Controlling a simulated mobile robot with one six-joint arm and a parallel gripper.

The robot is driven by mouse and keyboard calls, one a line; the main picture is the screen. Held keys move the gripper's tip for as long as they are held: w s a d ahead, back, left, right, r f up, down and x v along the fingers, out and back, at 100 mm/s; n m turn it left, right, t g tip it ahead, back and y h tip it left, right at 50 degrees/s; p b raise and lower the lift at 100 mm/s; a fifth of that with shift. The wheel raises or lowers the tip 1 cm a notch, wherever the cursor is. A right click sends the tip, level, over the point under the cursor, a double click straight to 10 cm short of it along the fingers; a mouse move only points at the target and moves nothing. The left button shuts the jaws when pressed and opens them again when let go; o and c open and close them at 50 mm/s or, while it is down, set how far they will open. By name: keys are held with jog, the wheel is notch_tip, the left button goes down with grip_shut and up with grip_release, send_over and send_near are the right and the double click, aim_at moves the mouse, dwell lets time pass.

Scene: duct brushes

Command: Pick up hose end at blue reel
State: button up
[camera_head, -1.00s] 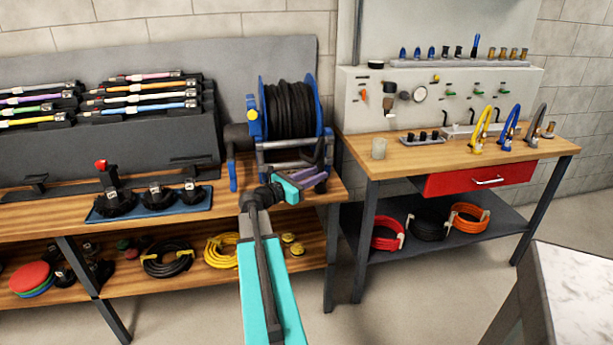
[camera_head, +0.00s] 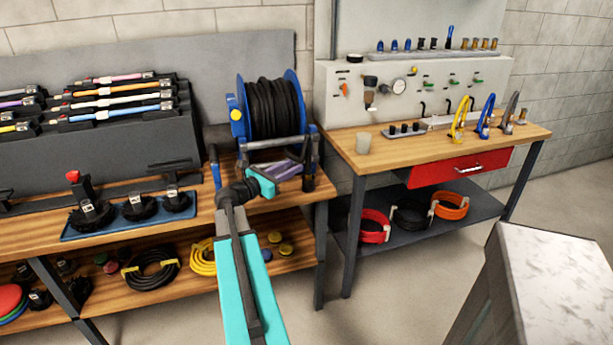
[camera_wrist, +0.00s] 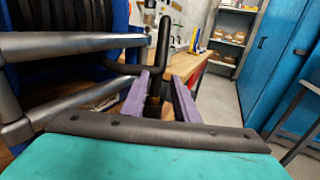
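The blue reel (camera_head: 240,122) stands on the wooden bench at its right end, wound with black hose (camera_head: 273,108). My gripper (camera_head: 285,168) is low in front of the reel, its purple fingers pointing right. In the wrist view my gripper (camera_wrist: 159,78) has its two purple fingers spread apart. A dark upright hose end (camera_wrist: 163,42) shows between and beyond the fingertips, its lower part partly hidden by them. I cannot tell whether the fingers touch it. The reel's grey frame bars (camera_wrist: 70,42) lie close on the left of the fingers.
A second workbench (camera_head: 400,150) with a red drawer (camera_head: 459,168) stands to the right. A blue tray (camera_head: 130,218) with black brushes lies left of my arm. A pale marble-topped surface (camera_head: 555,285) is at lower right. Open floor lies between.

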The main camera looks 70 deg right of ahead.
aim_at(307, 159)
jog(key=shift+p+x, duration=0.7)
jog(key=shift+x, duration=3.25)
jog(key=shift+d, duration=0.1)
jog(key=p+x, duration=0.1)
jog(key=x, duration=0.4)
jog(key=shift+w+r+p, duration=0.1)
jog(key=shift+p, duration=0.25)
jog(key=shift+c, duration=0.3)
grip_shut()
